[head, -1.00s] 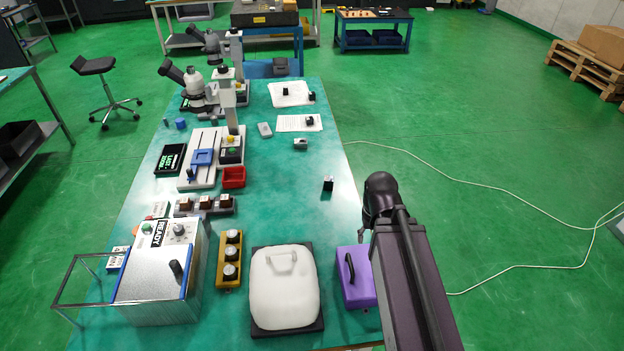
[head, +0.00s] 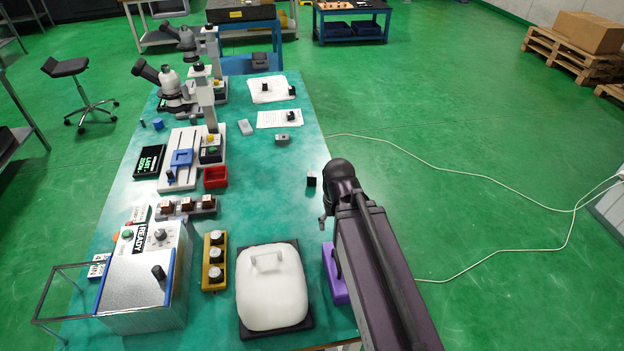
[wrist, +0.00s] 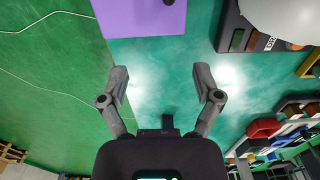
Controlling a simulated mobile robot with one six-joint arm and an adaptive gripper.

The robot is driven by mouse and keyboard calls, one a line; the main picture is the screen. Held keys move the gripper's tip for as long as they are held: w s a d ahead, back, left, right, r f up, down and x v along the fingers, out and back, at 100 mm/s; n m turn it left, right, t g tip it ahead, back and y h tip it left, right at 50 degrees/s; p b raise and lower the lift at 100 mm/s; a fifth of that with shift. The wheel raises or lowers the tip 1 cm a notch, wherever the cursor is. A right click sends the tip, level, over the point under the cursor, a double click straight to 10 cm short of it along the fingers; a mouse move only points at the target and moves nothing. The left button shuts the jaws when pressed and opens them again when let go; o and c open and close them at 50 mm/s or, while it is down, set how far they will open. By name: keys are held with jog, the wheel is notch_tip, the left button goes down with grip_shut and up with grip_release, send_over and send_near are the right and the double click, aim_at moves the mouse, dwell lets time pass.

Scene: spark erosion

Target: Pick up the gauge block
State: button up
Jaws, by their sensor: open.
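A small dark block (head: 311,179) stands alone on the green table near its right edge; I cannot tell for sure that it is the gauge block. In the head view my arm hides most of the gripper, just nearer than the dark block.
A purple box (head: 332,279) with a handle stands near my arm, also in the wrist view (wrist: 145,15). A white domed cover (head: 271,289), a yellow holder (head: 214,270) and a red bin (head: 215,178) stand to the left. Bare table surrounds the dark block.

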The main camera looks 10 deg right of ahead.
aim_at(312, 174)
jog(key=w+r+m+p, duration=0.1)
jog(key=w+m, duration=0.1)
jog(key=w, duration=3)
jog(key=shift+w+m, duration=0.15)
jog(key=shift+m, duration=0.15)
jog(key=shift+f, duration=0.15)
notch_tip(312, 174, down, 8)
jog(key=b, duration=0.8)
jog(key=shift+f, duration=0.15)
jog(key=shift+b, duration=0.3)
jog(key=shift+f, duration=0.15)
jog(key=shift+a+f+b, duration=0.2)
jog(key=shift+f+b, duration=2.3)
jog(key=shift+b, duration=0.1)
grip_shut()
